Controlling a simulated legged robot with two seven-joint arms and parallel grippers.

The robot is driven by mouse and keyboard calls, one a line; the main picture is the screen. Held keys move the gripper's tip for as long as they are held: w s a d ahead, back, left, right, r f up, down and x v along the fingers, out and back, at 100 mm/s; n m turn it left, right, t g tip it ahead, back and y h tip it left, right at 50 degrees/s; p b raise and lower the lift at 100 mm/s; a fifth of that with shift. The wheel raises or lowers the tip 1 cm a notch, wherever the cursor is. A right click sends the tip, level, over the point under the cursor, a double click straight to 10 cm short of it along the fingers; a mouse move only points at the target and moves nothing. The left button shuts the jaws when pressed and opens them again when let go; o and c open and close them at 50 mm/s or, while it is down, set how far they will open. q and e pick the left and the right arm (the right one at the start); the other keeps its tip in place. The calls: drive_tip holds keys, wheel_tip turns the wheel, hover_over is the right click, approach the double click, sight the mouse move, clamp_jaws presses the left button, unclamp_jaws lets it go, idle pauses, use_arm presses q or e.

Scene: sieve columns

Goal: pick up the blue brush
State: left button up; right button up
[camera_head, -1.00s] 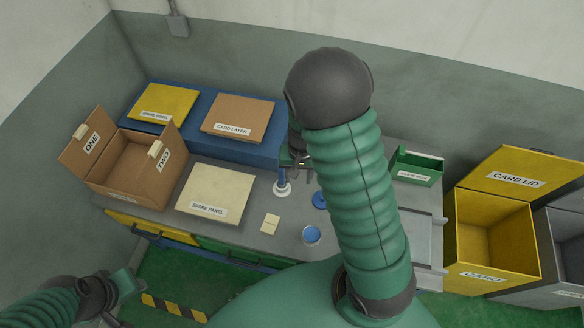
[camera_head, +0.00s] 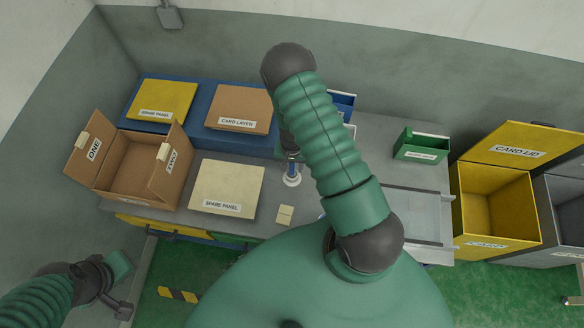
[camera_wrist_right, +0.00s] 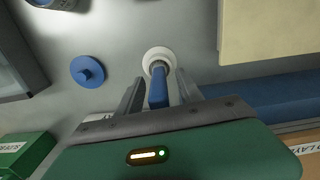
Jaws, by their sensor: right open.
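The blue brush (camera_head: 292,168) stands upright with its lower end in a white round base (camera_head: 292,181) on the grey worktop. In the right wrist view its blue handle (camera_wrist_right: 158,93) is between the fingers of my right gripper (camera_wrist_right: 160,88), which is open. A gap shows beside the handle, and whether either finger touches it is unclear. In the head view my right arm partly hides this gripper (camera_head: 290,155) at the top of the brush. My left gripper (camera_head: 118,278) is low at the left, away from the worktop; its jaws are unclear.
A blue knobbed disc (camera_wrist_right: 87,72) lies beside the base. A cream spare panel (camera_head: 227,188) and open cardboard box (camera_head: 135,165) are left of the brush. A small card (camera_head: 285,214) lies in front. A green bin (camera_head: 421,145) and yellow bin (camera_head: 492,212) are right.

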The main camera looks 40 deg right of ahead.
drive_tip(key=shift+a+f, duration=0.15)
drive_tip(key=shift+f, duration=0.25)
drive_tip(key=shift+s, duration=0.1)
drive_tip(key=shift+c, duration=0.7)
clamp_jaws()
wheel_tip(320, 180, up, 10)
drive_tip(key=shift+r+b, duration=0.1)
drive_tip(key=shift+b, duration=0.25)
